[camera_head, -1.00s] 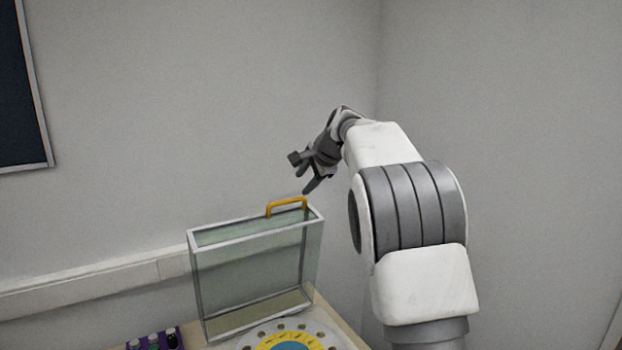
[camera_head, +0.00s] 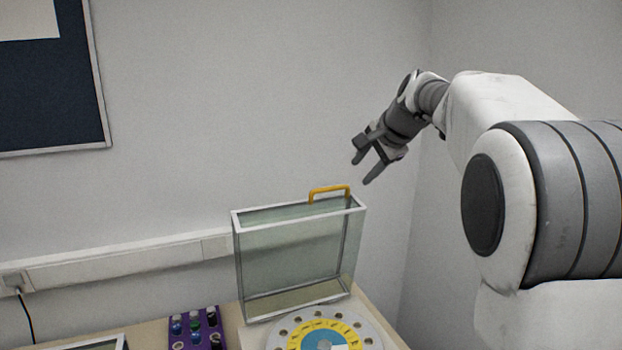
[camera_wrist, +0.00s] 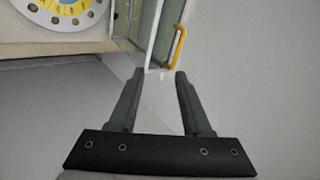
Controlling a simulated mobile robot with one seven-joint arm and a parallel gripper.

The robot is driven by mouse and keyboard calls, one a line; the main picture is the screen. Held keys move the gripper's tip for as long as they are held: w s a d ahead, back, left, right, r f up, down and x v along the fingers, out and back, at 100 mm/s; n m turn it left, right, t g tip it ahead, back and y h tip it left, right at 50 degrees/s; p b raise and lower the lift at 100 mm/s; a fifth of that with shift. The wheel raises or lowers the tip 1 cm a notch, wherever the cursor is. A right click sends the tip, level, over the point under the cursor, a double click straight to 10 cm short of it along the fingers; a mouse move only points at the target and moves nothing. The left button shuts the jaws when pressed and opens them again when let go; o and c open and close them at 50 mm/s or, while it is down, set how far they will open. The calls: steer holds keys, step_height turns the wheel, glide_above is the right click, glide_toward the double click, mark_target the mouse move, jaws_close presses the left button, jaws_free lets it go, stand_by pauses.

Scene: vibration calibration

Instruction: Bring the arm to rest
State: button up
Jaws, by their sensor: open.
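My gripper (camera_head: 362,170) is open and empty in the head view. It hangs in the air above and a little right of the glass case (camera_head: 296,255), with its fingers pointing down and left. In the wrist view my gripper (camera_wrist: 157,74) shows two spread fingers with nothing between them. The yellow handle (camera_head: 330,190) on top of the case is just below my gripper and apart from it. It also shows in the wrist view (camera_wrist: 178,48), beyond the right fingertip.
A round dial plate with a yellow ring (camera_head: 300,338) lies on the table in front of the case. A purple block with several knobs (camera_head: 217,341) is left of it. A grey wall stands behind, with a dark board (camera_head: 50,105). The air left of my gripper is clear.

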steer(key=s+a+f+n+g+b, duration=0.1)
steer(key=s+f+n, duration=0.15)
steer(key=s, duration=0.75)
steer(key=s+f+n+g, duration=0.15)
steer(key=s+n, duration=0.25)
steer(key=s, duration=0.7)
steer(key=s+f+n+h, duration=0.1)
steer(key=s+f+n, duration=0.1)
steer(key=s+f, duration=0.4)
steer(key=s+f+n+h+b, duration=0.1)
steer(key=s+f+n, duration=0.2)
steer(key=s+f, duration=0.4)
steer(key=s, duration=0.4)
steer(key=shift+s+d+n+h, duration=0.3)
steer(key=shift+d+n+h, duration=0.05)
steer(key=shift+h, duration=0.05)
steer(key=shift+a, duration=0.1)
